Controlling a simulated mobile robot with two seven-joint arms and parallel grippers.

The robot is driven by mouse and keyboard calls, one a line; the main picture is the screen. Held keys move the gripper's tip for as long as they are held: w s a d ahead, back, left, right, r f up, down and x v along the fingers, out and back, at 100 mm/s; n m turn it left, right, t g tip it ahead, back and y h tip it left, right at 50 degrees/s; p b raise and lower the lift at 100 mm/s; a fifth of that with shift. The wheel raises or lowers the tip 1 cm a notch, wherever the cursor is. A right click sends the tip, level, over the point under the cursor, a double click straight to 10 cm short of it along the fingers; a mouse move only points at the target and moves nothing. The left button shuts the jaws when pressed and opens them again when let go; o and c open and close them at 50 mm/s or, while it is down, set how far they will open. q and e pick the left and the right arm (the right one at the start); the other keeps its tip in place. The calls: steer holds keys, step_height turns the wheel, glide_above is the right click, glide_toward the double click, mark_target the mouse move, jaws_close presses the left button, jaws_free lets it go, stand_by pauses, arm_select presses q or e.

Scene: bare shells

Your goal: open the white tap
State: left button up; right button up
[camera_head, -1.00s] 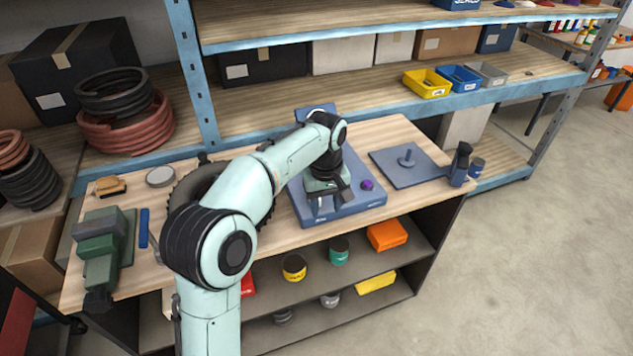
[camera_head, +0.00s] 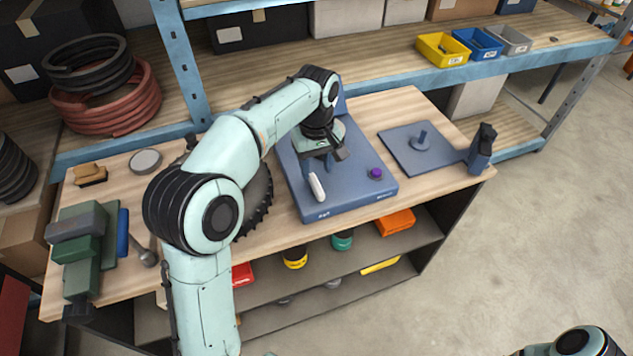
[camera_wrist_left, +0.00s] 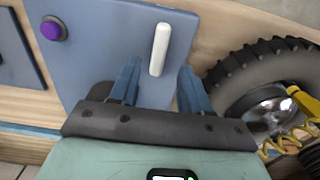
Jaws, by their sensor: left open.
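The white tap shows as a slim white lever (camera_head: 316,186) on the left part of a blue-grey board (camera_head: 352,207) on the workbench. In the left wrist view the lever (camera_wrist_left: 160,45) stands nearly upright in the picture. My left gripper (camera_head: 318,168) is over the board, just behind the lever. In the wrist view its two blue fingers (camera_wrist_left: 160,72) are spread apart, and the lever's lower end appears between their tips. Nothing is held. I cannot tell how far the fingertips are above the board. My right gripper is out of view.
A purple knob (camera_head: 375,173) sits on the board's right part. A tire (camera_head: 256,200) stands close to its left. To the right are a blue plate with a peg (camera_head: 421,142) and a dark upright tool (camera_head: 482,150). A green vise (camera_head: 82,250) is at the bench's left end.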

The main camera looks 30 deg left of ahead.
mark_target(316, 184)
arm_select(q)
step_height(316, 184, down, 6)
steer(key=shift+b, duration=0.3)
steer(key=shift+w, duration=0.1)
jaws_close()
